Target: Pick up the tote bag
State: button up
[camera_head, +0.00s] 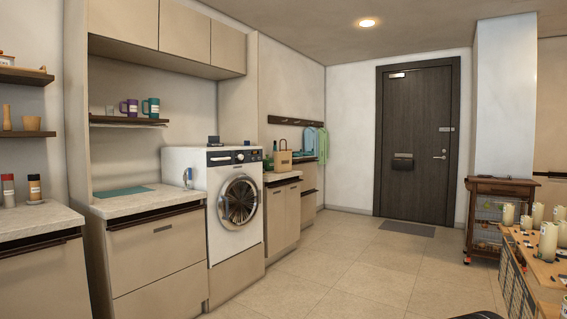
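A small tan bag with an upright handle (282,161), which looks like the tote bag, stands on the counter just beyond the washing machine. It is far off and small, so its details are hard to tell. A dark green item (268,163) is close to its left side. My gripper is not in view.
The white washing machine (234,205) stands nearer than the bag, between two cabinets. The tiled floor (345,265) is clear up to the dark door (416,140). A wooden trolley (500,187) and a table with several candles (547,241) stand at the right.

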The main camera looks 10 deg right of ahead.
aim_at(282, 161)
jog(key=i+z, duration=0.1)
jog(key=i, duration=0.75)
jog(key=i+j+z, duration=0.1)
jog(key=i, duration=0.8)
jog(key=i+z, duration=0.2)
jog(key=i, duration=0.45)
jog(key=i+z, duration=0.25)
jog(key=i, duration=0.4)
jog(key=i+j+z, duration=0.2)
jog(key=i, duration=0.4)
jog(key=i+u, duration=0.15)
jog(key=i, duration=0.45)
jog(key=i+l+u, duration=0.1)
jog(key=i, duration=0.5)
jog(key=i+l+u, duration=0.15)
jog(key=i, duration=0.45)
jog(key=l, duration=0.1)
